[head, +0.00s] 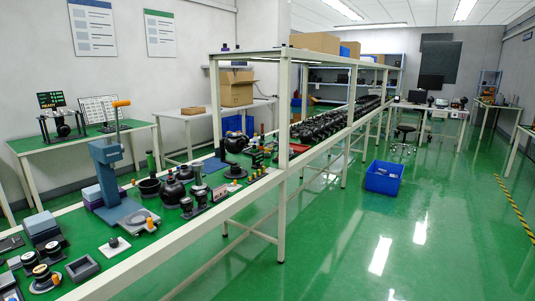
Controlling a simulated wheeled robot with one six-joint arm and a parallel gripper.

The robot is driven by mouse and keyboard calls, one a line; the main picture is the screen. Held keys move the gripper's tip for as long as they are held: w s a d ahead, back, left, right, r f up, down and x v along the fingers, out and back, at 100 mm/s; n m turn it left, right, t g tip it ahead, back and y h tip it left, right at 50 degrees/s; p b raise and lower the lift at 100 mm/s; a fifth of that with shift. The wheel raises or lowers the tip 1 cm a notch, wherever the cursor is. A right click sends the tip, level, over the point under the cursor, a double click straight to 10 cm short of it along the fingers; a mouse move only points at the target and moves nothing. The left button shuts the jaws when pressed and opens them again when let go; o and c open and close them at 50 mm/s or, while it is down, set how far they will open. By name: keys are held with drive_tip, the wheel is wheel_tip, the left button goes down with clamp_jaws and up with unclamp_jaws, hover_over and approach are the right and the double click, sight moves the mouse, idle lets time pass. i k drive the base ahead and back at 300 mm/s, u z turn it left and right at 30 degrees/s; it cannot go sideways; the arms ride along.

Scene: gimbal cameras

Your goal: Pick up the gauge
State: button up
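Several small round dark pieces, some with pale tops, stand at the near left end of the long workbench (150,262). One round piece (41,272) has a pale face and may be the gauge, but it is too small to tell. A blue-grey upright stand (107,172) with an orange handle (121,103) rises from the bench behind them. A small white plate with a dark knob (114,244) lies in front of the stand. My gripper is not in view.
Stacked grey and purple blocks (41,228) and an open grey tray (82,268) lie nearby. Black round gimbal parts (171,191) crowd the bench farther along. White posts (282,160) carry an overhead shelf.

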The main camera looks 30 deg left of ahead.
sight(266, 153)
drive_tip(key=u, duration=0.6)
drive_tip(key=k, duration=0.55)
drive_tip(key=z, duration=0.8)
drive_tip(key=i, duration=4.55)
drive_tip(key=u, duration=0.7)
drive_tip(key=i, duration=1.25)
drive_tip(key=u, duration=0.55)
